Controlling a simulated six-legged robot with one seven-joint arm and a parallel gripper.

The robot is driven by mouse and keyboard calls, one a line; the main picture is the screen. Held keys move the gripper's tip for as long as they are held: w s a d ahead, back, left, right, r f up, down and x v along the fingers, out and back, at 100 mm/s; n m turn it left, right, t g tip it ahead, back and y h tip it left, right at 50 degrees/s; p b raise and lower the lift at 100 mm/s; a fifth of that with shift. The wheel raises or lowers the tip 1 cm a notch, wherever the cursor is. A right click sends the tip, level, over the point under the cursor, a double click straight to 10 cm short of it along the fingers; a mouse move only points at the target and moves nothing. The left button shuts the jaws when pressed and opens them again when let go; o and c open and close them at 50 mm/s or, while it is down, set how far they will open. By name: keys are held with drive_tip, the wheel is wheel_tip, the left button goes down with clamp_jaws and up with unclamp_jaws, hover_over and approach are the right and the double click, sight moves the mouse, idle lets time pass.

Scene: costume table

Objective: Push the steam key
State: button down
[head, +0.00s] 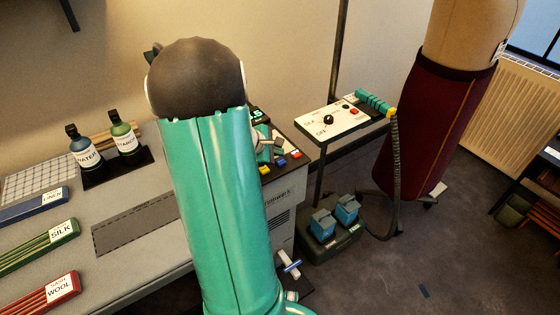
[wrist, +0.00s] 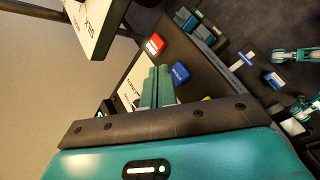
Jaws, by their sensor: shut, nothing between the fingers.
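A dark console with a white front panel carries a red key (head: 296,154), a blue key (head: 280,162) and a yellow key (head: 265,170). In the wrist view the red key (wrist: 154,44) and the blue key (wrist: 180,72) lie just beyond my fingertips; the yellow key (wrist: 206,98) is partly hidden by my gripper. The lettering on the keys is too small to read surely, so I cannot tell which is the steam key. My gripper (wrist: 159,70) is shut and empty, close to the blue key; contact cannot be told. My arm hides part of the console in the head view.
A stand holds a white dial panel (head: 332,121) to the right, with a teal-handled tool (head: 371,101) and hose beside it. Blue pedals (head: 323,224) are on the floor below. A maroon-skirted dress form (head: 428,125) stands farther right. Bottles (head: 84,152) and fabric bundles occupy the table left.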

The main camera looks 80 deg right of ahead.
sight(277, 162)
drive_tip(key=shift+r, duration=2.75)
